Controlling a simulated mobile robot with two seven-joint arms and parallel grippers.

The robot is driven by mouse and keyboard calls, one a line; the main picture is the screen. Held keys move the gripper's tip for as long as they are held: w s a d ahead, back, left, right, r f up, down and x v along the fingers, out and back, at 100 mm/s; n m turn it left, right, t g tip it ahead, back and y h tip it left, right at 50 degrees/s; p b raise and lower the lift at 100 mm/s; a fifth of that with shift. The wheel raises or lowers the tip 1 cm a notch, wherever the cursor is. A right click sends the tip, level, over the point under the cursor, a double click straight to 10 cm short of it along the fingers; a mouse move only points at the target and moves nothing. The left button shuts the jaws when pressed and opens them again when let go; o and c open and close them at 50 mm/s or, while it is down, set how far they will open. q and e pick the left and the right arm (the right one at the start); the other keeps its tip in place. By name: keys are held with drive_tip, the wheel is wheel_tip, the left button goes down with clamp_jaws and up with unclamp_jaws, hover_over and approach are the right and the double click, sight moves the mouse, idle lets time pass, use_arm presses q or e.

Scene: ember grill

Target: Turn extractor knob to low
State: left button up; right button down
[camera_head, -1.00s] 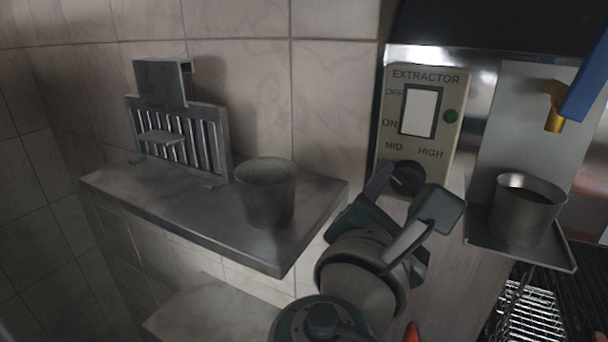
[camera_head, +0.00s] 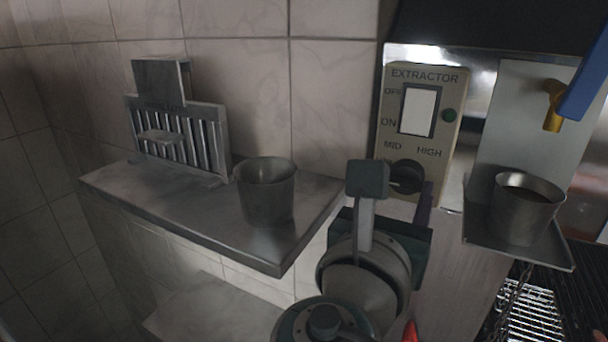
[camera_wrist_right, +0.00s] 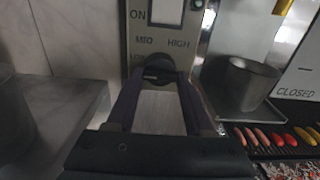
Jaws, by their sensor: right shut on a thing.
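The extractor knob (camera_head: 406,177) is a round black dial low on the beige EXTRACTOR panel (camera_head: 447,84), under the MID and HIGH labels. A further label at its left is partly hidden. The knob also shows in the right wrist view (camera_wrist_right: 158,68), between the purple fingers. My right gripper (camera_head: 398,190) is at the panel, shut on the knob with a finger on either side; it also shows in the wrist view (camera_wrist_right: 158,84). The knob's pale mark is small, so its exact setting is unclear. My left gripper is out of view.
A metal shelf (camera_head: 180,205) at left bears a metal cup (camera_head: 266,192) and a slotted metal rack (camera_head: 180,135). A second metal cup (camera_head: 525,210) stands on a small ledge at right, by the grill (camera_head: 530,310). A blue-and-yellow item (camera_head: 585,90) hangs at upper right.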

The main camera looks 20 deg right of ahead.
idle(0.3)
drive_tip(key=shift+c, duration=1.4)
unclamp_jaws()
drive_tip(key=shift+s+a+f, duration=0.15)
drive_tip(key=shift+s+a, duration=0.05)
drive_tip(key=shift+a, duration=0.05)
drive_tip(key=b+v, duration=0.5)
drive_tip(key=v, duration=0.4)
drive_tip(key=shift+s+b, duration=0.15)
drive_tip(key=shift+b, duration=0.2)
